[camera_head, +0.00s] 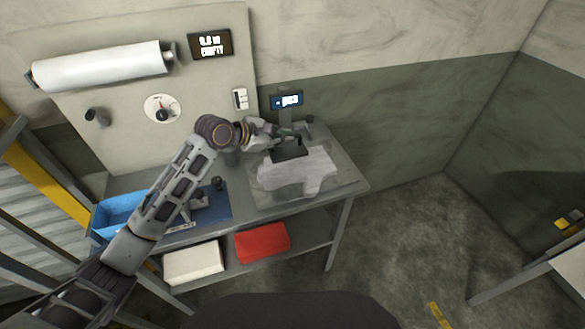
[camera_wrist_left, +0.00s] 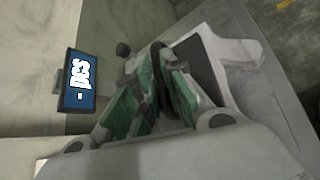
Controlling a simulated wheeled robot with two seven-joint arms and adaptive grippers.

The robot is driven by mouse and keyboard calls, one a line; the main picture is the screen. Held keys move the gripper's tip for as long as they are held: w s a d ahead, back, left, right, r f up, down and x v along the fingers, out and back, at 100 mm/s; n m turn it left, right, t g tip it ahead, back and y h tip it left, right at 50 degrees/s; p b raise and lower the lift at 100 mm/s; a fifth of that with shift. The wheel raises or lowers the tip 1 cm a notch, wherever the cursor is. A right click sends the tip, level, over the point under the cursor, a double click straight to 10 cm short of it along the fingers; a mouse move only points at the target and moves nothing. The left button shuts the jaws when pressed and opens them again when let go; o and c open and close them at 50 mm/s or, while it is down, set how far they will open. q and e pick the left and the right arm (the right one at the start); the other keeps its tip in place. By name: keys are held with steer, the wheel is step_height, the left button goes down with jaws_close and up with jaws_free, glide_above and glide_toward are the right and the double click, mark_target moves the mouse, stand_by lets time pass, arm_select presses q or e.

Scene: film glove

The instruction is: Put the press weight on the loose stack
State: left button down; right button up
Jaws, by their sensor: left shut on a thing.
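The loose stack (camera_head: 305,173) is a pale, glove-shaped pile lying on the right part of the bench. It also shows in the left wrist view (camera_wrist_left: 238,50). The press weight (camera_head: 290,151) is a dark block at the stack's far edge, and it shows as a dark slab in the left wrist view (camera_wrist_left: 203,68). My left gripper (camera_head: 288,137) is shut on the weight's upper part; its green-padded fingers (camera_wrist_left: 160,80) close around a dark piece. I cannot tell whether the weight touches the stack. My right gripper is not in view.
A small blue display (camera_head: 288,100) stands behind the stack. A blue bin (camera_head: 117,213) and a blue mat (camera_head: 215,209) with dark tools lie to the left. A red box (camera_head: 262,242) and a white stack (camera_head: 194,263) sit on the lower shelf. The bench's front right corner is clear.

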mark_target(284, 149)
arm_select(q)
steer(key=shift+f, duration=2.3)
steer(key=shift+f, duration=0.1)
steer(key=shift+f, duration=2.4)
steer(key=shift+f+p, duration=0.3)
steer(key=shift+p, duration=0.1)
steer(key=c, duration=1.5)
jaws_free()
steer(key=shift+f, duration=0.1)
steer(key=shift+s+a+r, duration=0.1)
steer(key=shift+s+r, duration=0.05)
steer(key=shift+r, duration=0.2)
steer(key=b+v, duration=0.1)
steer(key=v, duration=1)
steer(key=shift+a+r, duration=0.25)
steer(key=shift+r, duration=0.05)
